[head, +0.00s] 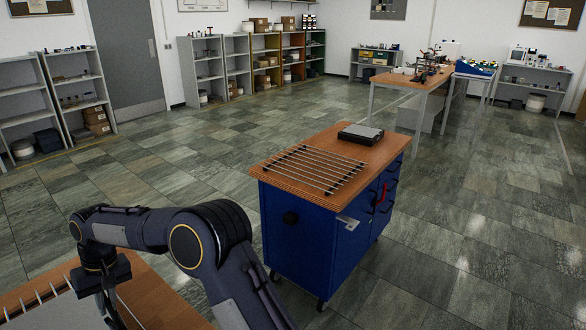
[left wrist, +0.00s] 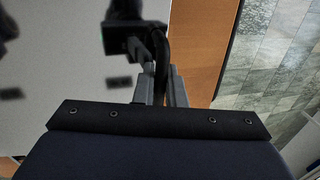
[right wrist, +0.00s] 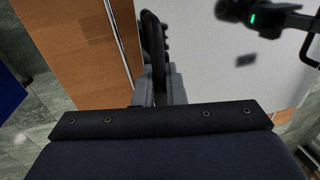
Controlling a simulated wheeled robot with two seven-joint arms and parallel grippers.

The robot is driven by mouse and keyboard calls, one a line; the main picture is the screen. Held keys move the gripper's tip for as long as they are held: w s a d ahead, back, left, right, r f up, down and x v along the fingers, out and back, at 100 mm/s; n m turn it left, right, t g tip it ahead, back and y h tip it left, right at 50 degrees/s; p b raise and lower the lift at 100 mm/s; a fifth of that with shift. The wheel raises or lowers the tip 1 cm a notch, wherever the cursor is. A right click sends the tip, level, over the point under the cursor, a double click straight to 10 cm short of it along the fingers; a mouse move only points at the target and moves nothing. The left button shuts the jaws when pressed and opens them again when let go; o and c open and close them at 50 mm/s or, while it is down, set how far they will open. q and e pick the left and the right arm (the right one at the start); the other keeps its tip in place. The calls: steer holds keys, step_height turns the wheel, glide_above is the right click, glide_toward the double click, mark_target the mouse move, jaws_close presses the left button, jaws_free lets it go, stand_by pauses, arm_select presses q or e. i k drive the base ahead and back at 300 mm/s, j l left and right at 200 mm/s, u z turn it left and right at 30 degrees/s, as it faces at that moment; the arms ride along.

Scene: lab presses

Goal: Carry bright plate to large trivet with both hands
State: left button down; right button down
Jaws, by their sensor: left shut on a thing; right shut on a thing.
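The bright plate (head: 52,314) is a flat pale grey sheet at the lower left of the head view, partly cut off. It fills much of the left wrist view (left wrist: 50,90) and the right wrist view (right wrist: 225,75). My right gripper (head: 113,311) is at its right edge, shut on a dark handle. My left gripper (left wrist: 168,92) is outside the head view and is shut on a dark handle at the plate's other side. The large trivet (head: 315,170), a rack of parallel metal rods, lies empty on the blue cabinet.
The plate is over a wooden worktop (head: 160,300); rod ends (head: 22,304) show beside it, and any gap is unclear. A dark flat device (head: 360,134) sits behind the trivet on the blue cabinet (head: 310,235). Tiled floor lies open between worktop and cabinet. Shelves line the back wall.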

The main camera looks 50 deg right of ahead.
mark_target(314, 164)
steer(key=k+l+z, duration=0.1)
steer(key=k+z, duration=0.3)
steer(key=k, duration=0.15)
steer(key=i+l+z, duration=0.15)
steer(key=z, duration=0.35)
steer(key=i+l+z, duration=0.2)
steer(key=z, duration=0.25)
steer(key=i+l, duration=0.25)
steer(key=i, duration=0.2)
steer(key=i+l, duration=0.25)
steer(key=i, duration=0.2)
steer(key=i+l, duration=0.25)
steer(key=i, duration=0.2)
steer(key=i+l, duration=0.25)
steer(key=i, duration=0.25)
steer(key=i+l, duration=0.25)
steer(key=i, duration=0.2)
